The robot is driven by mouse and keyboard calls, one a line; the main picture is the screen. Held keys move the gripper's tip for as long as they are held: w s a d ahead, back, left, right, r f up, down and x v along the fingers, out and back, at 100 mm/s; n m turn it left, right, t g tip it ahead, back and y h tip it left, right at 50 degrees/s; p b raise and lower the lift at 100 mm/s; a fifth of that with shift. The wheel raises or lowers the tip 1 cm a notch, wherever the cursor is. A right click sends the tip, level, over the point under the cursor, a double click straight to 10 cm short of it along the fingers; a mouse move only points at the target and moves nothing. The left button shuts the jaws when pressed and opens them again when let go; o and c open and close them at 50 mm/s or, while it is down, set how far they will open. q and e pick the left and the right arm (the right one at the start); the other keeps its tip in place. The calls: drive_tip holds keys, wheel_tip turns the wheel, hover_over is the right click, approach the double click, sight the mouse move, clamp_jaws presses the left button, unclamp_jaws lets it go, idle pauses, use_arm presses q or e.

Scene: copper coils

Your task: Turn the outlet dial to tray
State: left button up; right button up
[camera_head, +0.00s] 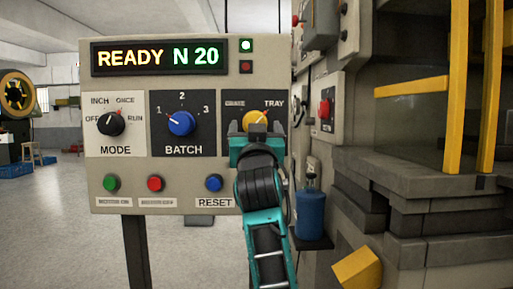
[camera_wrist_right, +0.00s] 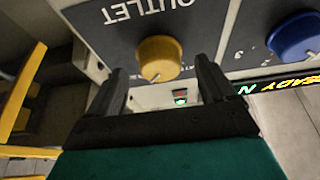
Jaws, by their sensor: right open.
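The yellow outlet dial (camera_head: 256,118) is on the right of the grey control panel. Its light pointer mark leans up and to the right, toward the TRAY label (camera_head: 274,104). The other label, at upper left, is too blurred to read. In the right wrist view, turned upside down, the dial (camera_wrist_right: 160,56) lies ahead between my fingers. My right gripper (camera_head: 257,138) is open in front of the dial, its fingers one to each side, with a gap showing beside the dial. It hides the dial's lower part in the head view. My left gripper is not in view.
The blue BATCH knob (camera_head: 181,123) and black MODE knob (camera_head: 111,123) are left of the dial. A blue RESET button (camera_head: 214,183) sits below. The display (camera_head: 158,58) reads READY N 20. A machine with yellow bars (camera_head: 461,80) stands close at right.

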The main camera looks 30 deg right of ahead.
drive_tip(key=v, duration=1.1)
